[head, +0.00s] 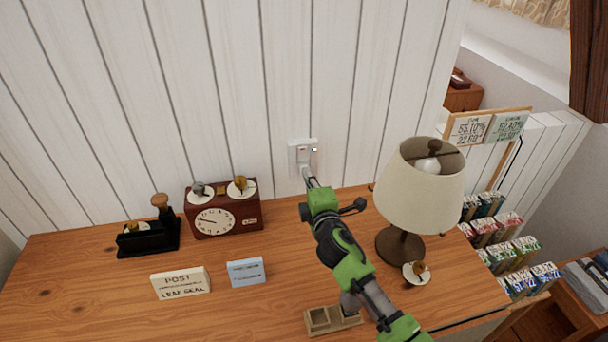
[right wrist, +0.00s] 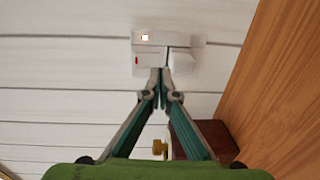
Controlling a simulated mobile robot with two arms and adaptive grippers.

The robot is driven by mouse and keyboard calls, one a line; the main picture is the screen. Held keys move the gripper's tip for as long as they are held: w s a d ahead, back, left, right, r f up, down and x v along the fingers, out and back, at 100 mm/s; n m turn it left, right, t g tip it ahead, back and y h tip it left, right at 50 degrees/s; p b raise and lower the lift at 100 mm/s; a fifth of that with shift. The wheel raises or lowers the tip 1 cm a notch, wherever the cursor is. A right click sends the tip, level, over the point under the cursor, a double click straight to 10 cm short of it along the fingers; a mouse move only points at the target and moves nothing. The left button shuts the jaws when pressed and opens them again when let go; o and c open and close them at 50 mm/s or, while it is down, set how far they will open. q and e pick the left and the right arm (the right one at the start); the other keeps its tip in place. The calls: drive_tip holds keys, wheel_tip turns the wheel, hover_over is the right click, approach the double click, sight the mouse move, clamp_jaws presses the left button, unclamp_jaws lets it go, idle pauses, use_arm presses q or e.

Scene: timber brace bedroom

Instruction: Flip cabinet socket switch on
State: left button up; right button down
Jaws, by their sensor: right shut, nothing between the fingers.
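The white socket (head: 302,150) is on the white plank wall just above the cabinet top. In the right wrist view the socket (right wrist: 145,60) shows a small lit square and a small red mark. A white block, perhaps a plug, sits on its right part there. My right gripper (head: 308,180) reaches up to the socket's lower edge. In the right wrist view its fingertips (right wrist: 163,90) are shut together, empty, right at the socket's edge. I cannot tell whether they touch it. My left gripper is not in view.
A lamp (head: 420,195) stands right of my right arm. A brown clock (head: 225,217) and a black stamp holder (head: 148,238) stand left. The wooden cabinet top (head: 80,290) is bare at left.

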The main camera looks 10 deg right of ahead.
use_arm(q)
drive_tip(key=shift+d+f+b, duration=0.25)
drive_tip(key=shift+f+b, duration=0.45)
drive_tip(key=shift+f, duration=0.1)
use_arm(e)
drive_tip(key=s+f, duration=0.1)
drive_tip(key=s, duration=0.8)
drive_tip(key=shift+f, duration=0.2)
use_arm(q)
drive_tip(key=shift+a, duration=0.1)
use_arm(e)
drive_tip(key=shift+d, duration=0.1)
